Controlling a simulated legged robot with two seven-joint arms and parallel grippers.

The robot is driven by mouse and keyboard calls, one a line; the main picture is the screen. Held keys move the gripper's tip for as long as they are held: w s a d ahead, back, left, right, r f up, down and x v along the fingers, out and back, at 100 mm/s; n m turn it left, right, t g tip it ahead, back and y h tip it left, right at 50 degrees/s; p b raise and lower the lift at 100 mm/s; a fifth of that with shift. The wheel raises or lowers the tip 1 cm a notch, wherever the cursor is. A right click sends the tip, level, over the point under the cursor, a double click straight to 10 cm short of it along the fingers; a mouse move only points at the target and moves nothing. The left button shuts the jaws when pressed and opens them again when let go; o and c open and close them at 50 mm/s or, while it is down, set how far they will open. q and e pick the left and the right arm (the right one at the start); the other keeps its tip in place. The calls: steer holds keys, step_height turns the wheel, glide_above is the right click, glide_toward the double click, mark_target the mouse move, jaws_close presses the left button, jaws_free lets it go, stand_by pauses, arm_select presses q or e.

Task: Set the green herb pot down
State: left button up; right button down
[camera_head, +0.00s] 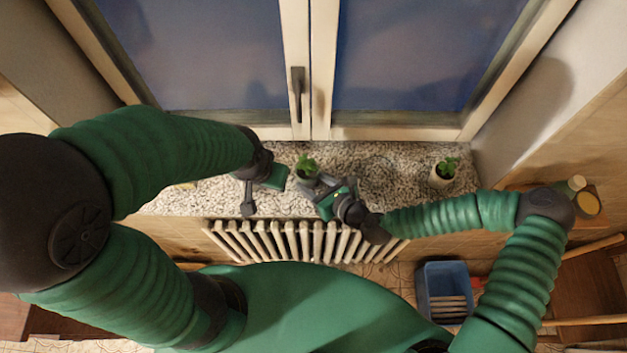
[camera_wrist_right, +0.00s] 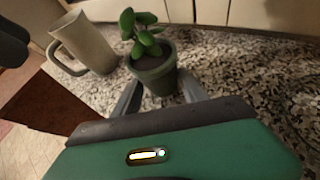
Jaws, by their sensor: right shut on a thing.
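The green herb pot (camera_head: 306,175) is a small dark green pot with a leafy plant, over the speckled stone sill (camera_head: 400,195) below the window. In the right wrist view the pot (camera_wrist_right: 155,74) is upright between the fingers of my right gripper (camera_wrist_right: 160,92). My right gripper (camera_head: 318,187) is shut on it. Whether the pot's base touches the sill I cannot tell. My left gripper (camera_head: 262,185) is just left of the pot, apart from it; its finger opening is not clear.
A pale mug (camera_wrist_right: 85,42) stands left of the pot in the right wrist view. A plant in a cream pot (camera_head: 442,175) stands at the sill's right end, with bare sill between. A radiator (camera_head: 300,240) is below; a blue bin (camera_head: 446,285) stands at lower right.

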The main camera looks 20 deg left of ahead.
steer(key=c, duration=0.6)
jaws_free()
steer(key=shift+f, duration=0.1)
